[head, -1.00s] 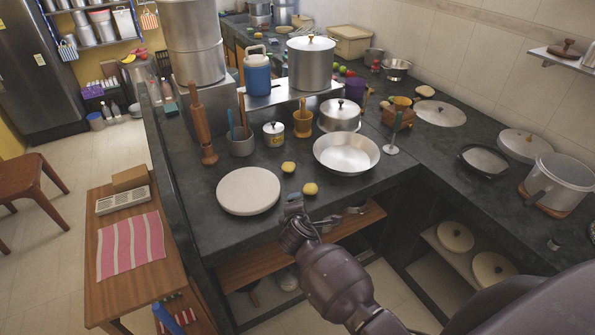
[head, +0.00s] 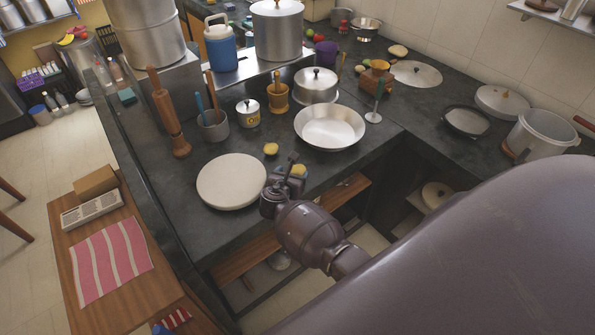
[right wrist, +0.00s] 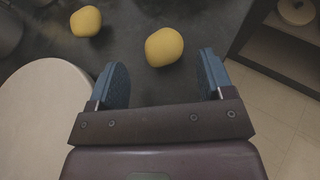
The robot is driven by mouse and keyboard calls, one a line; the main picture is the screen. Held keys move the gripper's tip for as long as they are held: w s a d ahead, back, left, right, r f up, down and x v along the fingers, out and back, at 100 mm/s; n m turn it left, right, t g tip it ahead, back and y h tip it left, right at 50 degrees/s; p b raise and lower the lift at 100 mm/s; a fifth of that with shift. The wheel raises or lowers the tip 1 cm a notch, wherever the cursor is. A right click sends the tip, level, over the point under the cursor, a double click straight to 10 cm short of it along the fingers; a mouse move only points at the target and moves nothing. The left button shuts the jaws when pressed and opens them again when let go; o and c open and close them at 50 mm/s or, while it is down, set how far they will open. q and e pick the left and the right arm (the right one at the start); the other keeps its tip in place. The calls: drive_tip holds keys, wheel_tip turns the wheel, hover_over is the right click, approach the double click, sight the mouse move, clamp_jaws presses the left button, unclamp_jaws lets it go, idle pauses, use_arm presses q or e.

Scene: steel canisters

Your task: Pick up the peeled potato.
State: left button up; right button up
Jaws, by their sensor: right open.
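Two yellow, peeled-looking potatoes lie on the dark counter. The nearer potato (head: 298,170) is partly hidden behind my right gripper (head: 283,172) in the head view. In the right wrist view this potato (right wrist: 164,47) lies just beyond and between the open fingertips, not touching them. The other potato (head: 270,149) lies farther back and to the left, and it also shows at the upper left of the right wrist view (right wrist: 86,21). My right gripper is open and empty, with blue finger pads (right wrist: 160,80). My left gripper is not in view.
A round pale board (head: 231,181) lies left of the potatoes. A wide steel bowl (head: 329,127) stands behind and to the right. A grey cup with utensils (head: 214,127) and a small lidded canister (head: 248,113) stand behind. The counter's front edge is close to the nearer potato.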

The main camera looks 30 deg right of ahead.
sight(299, 169)
drive_tip(key=shift+b+x, duration=0.5)
drive_tip(key=shift+x, duration=3.2)
drive_tip(key=shift+d+r, duration=0.1)
drive_tip(key=shift+r, duration=0.05)
drive_tip(key=c, duration=1.1)
drive_tip(key=shift+r, duration=0.1)
drive_tip(key=shift+c, duration=0.2)
